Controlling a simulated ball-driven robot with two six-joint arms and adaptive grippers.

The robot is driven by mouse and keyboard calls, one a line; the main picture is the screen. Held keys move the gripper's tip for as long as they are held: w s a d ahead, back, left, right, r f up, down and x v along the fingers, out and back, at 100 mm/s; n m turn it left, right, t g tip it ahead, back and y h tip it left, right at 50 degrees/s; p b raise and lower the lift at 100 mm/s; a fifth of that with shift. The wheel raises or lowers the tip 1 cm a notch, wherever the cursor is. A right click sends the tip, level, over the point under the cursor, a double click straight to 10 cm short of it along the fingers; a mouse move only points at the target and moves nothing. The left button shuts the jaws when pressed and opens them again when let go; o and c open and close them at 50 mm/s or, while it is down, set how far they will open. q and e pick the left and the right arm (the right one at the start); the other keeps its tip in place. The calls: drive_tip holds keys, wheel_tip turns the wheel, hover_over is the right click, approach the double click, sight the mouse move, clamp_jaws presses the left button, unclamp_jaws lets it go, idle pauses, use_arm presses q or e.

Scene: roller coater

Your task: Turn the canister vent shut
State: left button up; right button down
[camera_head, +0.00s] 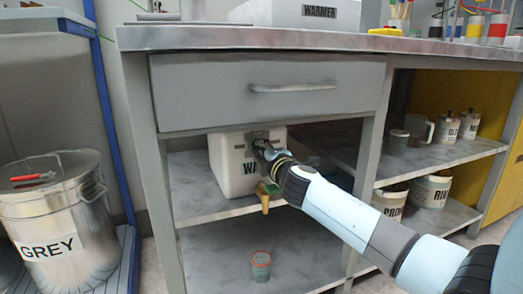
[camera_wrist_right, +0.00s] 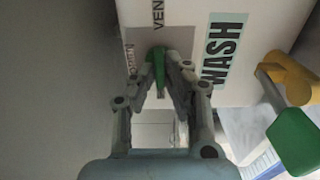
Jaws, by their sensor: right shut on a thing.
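The white canister (camera_head: 226,168), labelled WASH, stands on the upper shelf under the drawer. In the right wrist view its wall (camera_wrist_right: 270,22) fills the top, with the WASH label and part of the word VENT. The green vent handle (camera_wrist_right: 156,62) sticks out from a grey-brown plate beside that label. My right gripper (camera_wrist_right: 160,72) is shut on the vent handle; it also shows at the canister's upper front in the head view (camera_head: 261,147). The yellow tap (camera_head: 265,206) with its green lever (camera_wrist_right: 294,138) projects from the canister's front, apart from my fingers. My left gripper is out of view.
The closed drawer (camera_head: 268,87) overhangs just above my right gripper. A small cup (camera_head: 261,262) stands on the lower shelf below the tap. A GREY bucket (camera_head: 59,222) stands at left. Labelled pots (camera_head: 431,190) and tins sit on the right shelves.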

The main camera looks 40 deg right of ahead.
drive_tip(key=c, duration=1.4)
unclamp_jaws()
drive_tip(key=shift+a, duration=0.1)
drive_tip(key=shift+s, duration=0.1)
drive_tip(key=v, duration=1.1)
drive_tip(key=shift+s, duration=0.4)
drive_tip(key=shift+f, duration=0.2)
